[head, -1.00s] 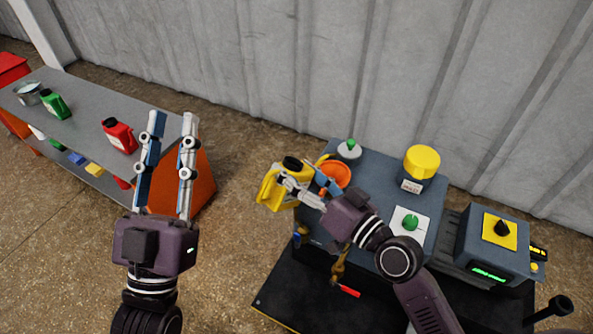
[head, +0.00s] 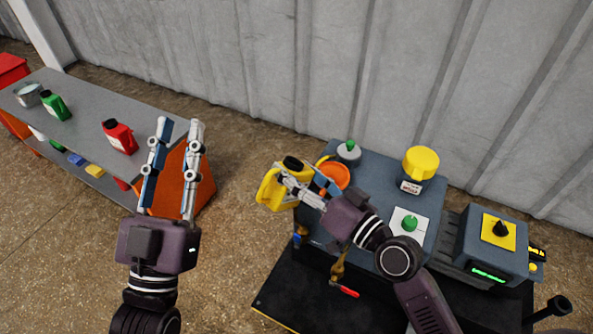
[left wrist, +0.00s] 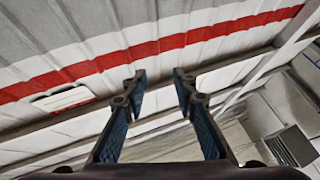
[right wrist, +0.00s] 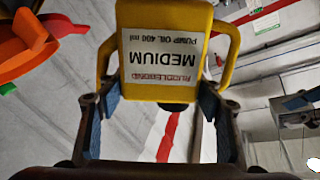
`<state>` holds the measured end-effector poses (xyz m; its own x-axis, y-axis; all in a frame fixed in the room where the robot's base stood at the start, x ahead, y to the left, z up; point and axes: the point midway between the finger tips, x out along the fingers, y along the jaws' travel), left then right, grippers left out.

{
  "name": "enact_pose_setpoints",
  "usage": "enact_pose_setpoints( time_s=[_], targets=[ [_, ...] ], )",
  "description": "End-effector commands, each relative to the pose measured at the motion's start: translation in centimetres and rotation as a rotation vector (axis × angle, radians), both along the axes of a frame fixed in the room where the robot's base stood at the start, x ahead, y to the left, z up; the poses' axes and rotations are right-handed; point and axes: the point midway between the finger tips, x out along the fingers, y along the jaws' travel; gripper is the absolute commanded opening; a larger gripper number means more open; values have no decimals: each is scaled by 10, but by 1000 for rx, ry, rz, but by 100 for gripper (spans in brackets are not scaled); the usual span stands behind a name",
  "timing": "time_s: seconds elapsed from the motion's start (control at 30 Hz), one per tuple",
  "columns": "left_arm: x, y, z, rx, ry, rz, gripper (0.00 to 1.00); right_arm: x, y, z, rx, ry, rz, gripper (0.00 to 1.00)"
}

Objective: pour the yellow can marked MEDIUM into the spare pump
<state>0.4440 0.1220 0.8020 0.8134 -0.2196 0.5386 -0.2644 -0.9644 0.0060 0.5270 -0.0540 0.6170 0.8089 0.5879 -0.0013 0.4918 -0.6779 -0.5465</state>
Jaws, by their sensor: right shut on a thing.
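My right gripper (head: 297,190) is shut on the yellow can (head: 274,192), which has a black cap and is held in the air at the left of the blue-grey pump unit (head: 378,180). In the right wrist view the can (right wrist: 165,75) sits between the fingers, its MEDIUM pump oil label upside down in the picture. An orange funnel (head: 337,175) stands on the unit, just right of the can. It also shows in the right wrist view (right wrist: 35,52). My left gripper (head: 180,128) is open and empty, its fingers pointing up, away from the unit.
The unit carries a yellow-capped container (head: 421,163), a green knob (head: 409,223) and a grey-and-green fitting (head: 348,150). A control box (head: 492,243) stands at right. A bench (head: 85,125) at left holds a red can (head: 119,136), a green can (head: 55,106) and a bucket (head: 28,95).

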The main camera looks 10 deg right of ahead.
Motion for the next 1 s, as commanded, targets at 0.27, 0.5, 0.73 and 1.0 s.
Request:
enact_pose_setpoints(
  time_s=[0.27,0.5,0.73,1.0],
  targets=[
    [3,0,-4,8,24,2,26,0,0,3,10,3,-1,20],
    [5,0,-8,14,44,3,26,1,-1,4,16,8,-1,20],
    [8,0,-12,20,67,4,26,1,-1,4,23,13,-1,20],
    [11,0,-18,28,95,5,26,1,-1,5,31,18,0,20]
  ],
)
